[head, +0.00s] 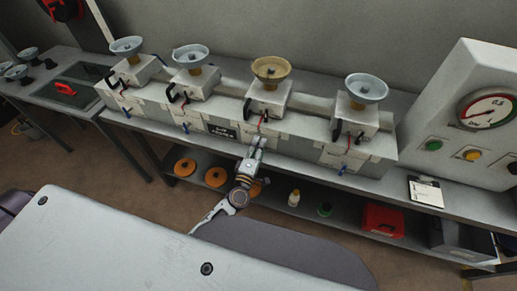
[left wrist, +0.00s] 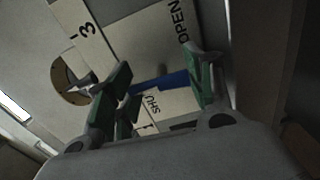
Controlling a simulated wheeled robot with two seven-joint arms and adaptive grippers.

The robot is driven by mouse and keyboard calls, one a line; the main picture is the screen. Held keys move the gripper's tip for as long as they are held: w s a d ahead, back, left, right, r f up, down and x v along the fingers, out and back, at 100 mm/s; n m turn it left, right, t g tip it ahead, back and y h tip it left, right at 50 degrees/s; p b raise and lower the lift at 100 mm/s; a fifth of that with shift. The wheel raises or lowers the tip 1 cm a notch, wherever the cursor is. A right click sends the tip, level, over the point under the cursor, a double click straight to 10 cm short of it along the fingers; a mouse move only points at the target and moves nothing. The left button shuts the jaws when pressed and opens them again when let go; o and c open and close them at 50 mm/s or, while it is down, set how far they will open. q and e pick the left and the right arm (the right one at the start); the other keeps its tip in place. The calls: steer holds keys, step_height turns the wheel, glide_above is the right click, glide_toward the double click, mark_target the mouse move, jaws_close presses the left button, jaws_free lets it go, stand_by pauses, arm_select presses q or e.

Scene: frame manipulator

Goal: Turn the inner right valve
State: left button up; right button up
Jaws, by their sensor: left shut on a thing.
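The inner right valve belongs to the third unit (head: 268,97) from the left, which carries a tan bowl (head: 271,68). Its blue handle (left wrist: 173,82) shows in the left wrist view, beside the labels OPEN and SHUT and a number 3. My left gripper (head: 258,140) reaches up to the front of this unit. In the left wrist view the green fingers of my left gripper (left wrist: 163,85) are on either side of the blue handle, shut on it. In the head view the gripper hides the handle. My right gripper is not in view.
The other units have grey bowls (head: 367,87) and blue handles (head: 343,169). A gauge panel (head: 476,85) with coloured buttons stands at the right. The shelf below holds orange discs (head: 185,167), a bottle (head: 294,197) and a red box (head: 383,220).

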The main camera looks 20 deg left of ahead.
arm_select(q)
steer(key=shift+a+n, duration=0.2)
steer(key=shift+n, duration=0.3)
steer(key=o, duration=1.1)
steer(key=shift+s+d+f, duration=0.1)
steer(key=shift+s+f, duration=0.05)
steer(key=shift+s, duration=0.65)
steer(key=shift+s+a+r, duration=0.1)
steer(key=shift+s+a, duration=0.05)
steer(key=shift+s, duration=1.45)
steer(key=shift+s+a+r, duration=0.1)
steer(key=shift+s, duration=1.45)
